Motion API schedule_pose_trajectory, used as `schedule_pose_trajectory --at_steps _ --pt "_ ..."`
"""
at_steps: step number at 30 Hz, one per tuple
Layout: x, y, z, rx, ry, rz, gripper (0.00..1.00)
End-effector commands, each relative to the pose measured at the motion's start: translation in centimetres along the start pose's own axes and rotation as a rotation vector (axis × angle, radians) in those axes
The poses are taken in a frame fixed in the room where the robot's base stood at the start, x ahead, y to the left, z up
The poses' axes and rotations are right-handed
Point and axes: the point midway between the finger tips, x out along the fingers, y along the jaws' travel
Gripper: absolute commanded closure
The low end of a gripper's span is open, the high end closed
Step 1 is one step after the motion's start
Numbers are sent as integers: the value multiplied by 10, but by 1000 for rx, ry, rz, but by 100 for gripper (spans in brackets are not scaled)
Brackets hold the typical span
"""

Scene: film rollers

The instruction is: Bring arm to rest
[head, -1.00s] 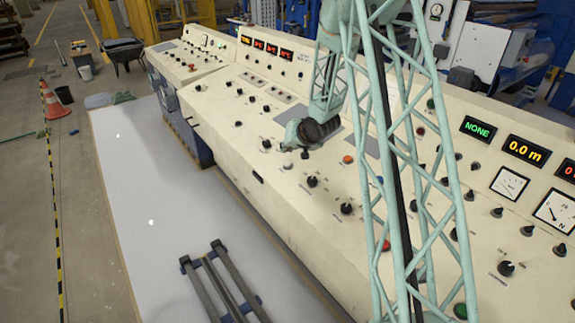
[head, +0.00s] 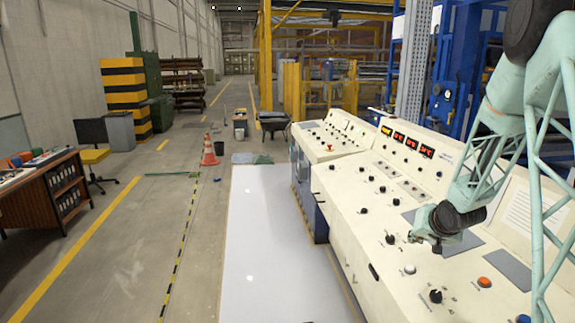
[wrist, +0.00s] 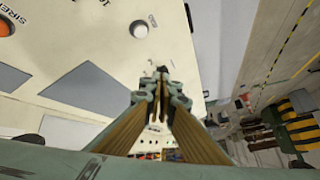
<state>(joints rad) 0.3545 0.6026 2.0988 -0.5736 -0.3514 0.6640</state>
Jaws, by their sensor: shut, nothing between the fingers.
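My arm, of pale green lattice links with dark joints, is at the right of the head view. Its end, my gripper (head: 437,245), hangs over the cream control console (head: 350,262), in front of its knobs. In the wrist view my gripper (wrist: 160,72) points away from the camera with its fingers together and nothing between them. Past the fingers the wrist view shows the cream panel with an orange button (wrist: 86,29) and a pale knob (wrist: 140,30). I cannot tell how far the fingertips are from the panel.
A white floor strip (head: 262,255) runs beside the console. An orange cone (head: 209,152), a wheelbarrow (head: 272,122) and a yellow-black barrier stack (head: 123,90) stand farther back. A wooden desk (head: 45,195) is at the left. The aisle between is open.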

Motion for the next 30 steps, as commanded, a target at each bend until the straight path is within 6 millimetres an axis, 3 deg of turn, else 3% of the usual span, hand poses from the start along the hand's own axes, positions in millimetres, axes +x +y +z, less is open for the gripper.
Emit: schedule_pose_trajectory --at_steps 11,30 --pt "-69 -20 -11 -52 -16 56 100" --pt "-187 -49 0 -123 -65 129 100"
